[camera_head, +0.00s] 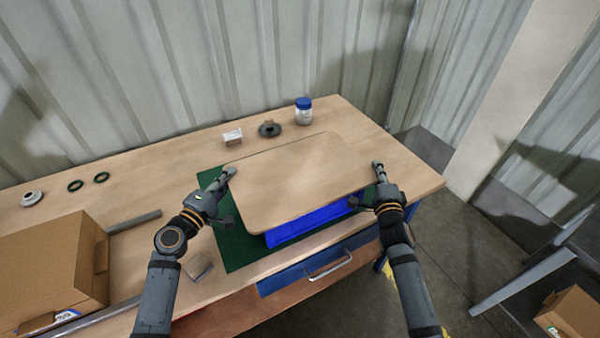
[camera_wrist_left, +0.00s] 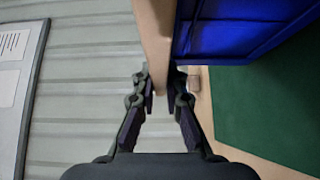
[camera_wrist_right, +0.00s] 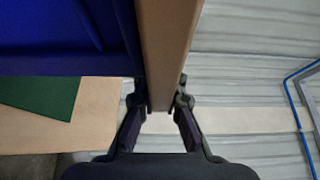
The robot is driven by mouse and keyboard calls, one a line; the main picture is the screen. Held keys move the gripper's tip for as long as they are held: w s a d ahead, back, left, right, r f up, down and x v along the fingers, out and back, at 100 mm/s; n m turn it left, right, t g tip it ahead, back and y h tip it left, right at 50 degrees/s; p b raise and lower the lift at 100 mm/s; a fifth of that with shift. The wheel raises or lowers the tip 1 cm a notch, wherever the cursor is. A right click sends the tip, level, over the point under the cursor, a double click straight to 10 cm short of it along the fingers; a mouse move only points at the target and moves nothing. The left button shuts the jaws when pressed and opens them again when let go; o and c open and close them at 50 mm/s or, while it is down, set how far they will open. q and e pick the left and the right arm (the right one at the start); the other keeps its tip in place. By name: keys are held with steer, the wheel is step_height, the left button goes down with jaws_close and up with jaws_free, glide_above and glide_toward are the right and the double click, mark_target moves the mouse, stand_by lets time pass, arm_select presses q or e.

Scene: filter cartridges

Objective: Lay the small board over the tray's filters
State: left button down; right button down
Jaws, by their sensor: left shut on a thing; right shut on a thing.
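The small board (camera_head: 300,178) is a pale wooden panel with rounded corners, held over the blue tray (camera_head: 310,223) on the green mat (camera_head: 240,248). My left gripper (camera_head: 230,172) is shut on the board's left edge, and the left wrist view shows the board (camera_wrist_left: 155,30) between its fingers (camera_wrist_left: 160,88). My right gripper (camera_head: 378,166) is shut on the right edge; the right wrist view shows the board (camera_wrist_right: 165,50) between its fingers (camera_wrist_right: 160,98). The tray's blue wall shows below the board in both wrist views. The filters are hidden. I cannot tell whether the board touches the tray.
A blue-lidded jar (camera_head: 303,112), a dark round part (camera_head: 269,129) and a small white box (camera_head: 233,137) stand behind the board. A cardboard box (camera_head: 50,270) and grey tube (camera_head: 135,221) are at left.

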arm_select(q)
step_height(320, 180, up, 5)
steer(key=p, duration=0.4)
steer(key=shift+f, duration=0.1)
steer(key=shift+d, duration=0.15)
stand_by(0.5)
